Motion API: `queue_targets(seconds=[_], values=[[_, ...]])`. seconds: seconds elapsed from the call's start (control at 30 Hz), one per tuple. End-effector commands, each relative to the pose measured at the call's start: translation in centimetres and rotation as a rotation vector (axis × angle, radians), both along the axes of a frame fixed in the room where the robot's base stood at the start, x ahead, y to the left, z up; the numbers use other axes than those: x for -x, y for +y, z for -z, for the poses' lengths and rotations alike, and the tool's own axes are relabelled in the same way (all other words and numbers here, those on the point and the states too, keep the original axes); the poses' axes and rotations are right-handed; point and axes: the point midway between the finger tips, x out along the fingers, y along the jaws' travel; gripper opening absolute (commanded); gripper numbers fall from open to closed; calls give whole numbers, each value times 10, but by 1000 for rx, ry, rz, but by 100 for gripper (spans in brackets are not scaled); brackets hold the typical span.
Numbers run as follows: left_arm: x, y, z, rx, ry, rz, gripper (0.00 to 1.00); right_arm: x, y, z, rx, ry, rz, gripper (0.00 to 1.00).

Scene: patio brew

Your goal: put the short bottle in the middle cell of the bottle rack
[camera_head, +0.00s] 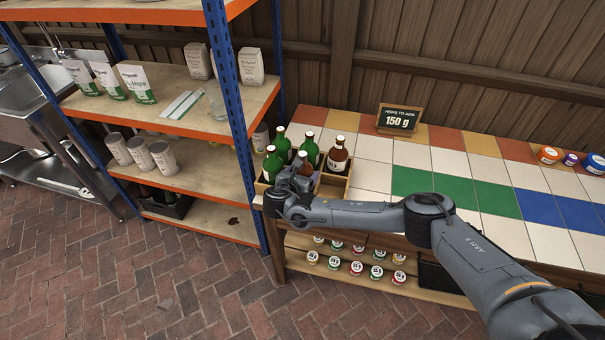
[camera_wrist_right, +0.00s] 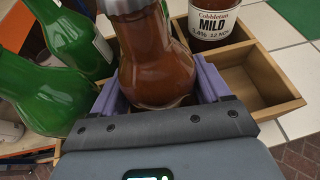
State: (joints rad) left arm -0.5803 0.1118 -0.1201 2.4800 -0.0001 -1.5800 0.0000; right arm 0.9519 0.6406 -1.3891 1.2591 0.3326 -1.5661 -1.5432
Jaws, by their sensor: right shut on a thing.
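My right gripper (camera_head: 298,178) is shut on a brown bottle (camera_wrist_right: 155,65), which sits between its purple fingers (camera_wrist_right: 210,82) in the right wrist view. In the head view the held bottle (camera_head: 305,163) is mostly behind the gripper. It is at the middle of the front row of the wooden bottle rack (camera_head: 335,187). Its base is hidden, so I cannot tell whether it touches the rack floor. Another brown bottle, labelled MILD (camera_wrist_right: 213,20), stands in the back right cell. The front right cell (camera_wrist_right: 250,85) is empty. My left gripper is not in view.
Green bottles (camera_head: 273,166) fill the left side of the rack, and another green bottle (camera_head: 309,150) stands behind the held one. A shelf post (camera_head: 240,130) rises close to the left.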

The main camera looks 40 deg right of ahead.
Motion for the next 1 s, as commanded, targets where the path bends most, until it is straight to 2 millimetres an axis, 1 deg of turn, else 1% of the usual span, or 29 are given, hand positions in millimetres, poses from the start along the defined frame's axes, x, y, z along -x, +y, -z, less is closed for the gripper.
queue_targets(seconds=[0.03, 0.07, 0.1, 0.37, 0.47, 0.67, 1.0], values=[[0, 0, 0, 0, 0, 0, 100, 0, 0, 1, 0, 0, 0, 81], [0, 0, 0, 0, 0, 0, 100, 0, 0, 1, 0, 1, 0, 85], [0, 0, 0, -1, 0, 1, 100, 0, 0, 1, 0, 1, 0, 87], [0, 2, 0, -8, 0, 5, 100, 0, 0, 0, 0, 1, 0, 87], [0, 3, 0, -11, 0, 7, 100, 0, 1, -3, -1, 1, -1, 87], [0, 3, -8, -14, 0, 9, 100, 10, 21, -14, -1, 1, -4, 87], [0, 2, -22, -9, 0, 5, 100, 38, 70, -37, -1, 2, -4, 87]])
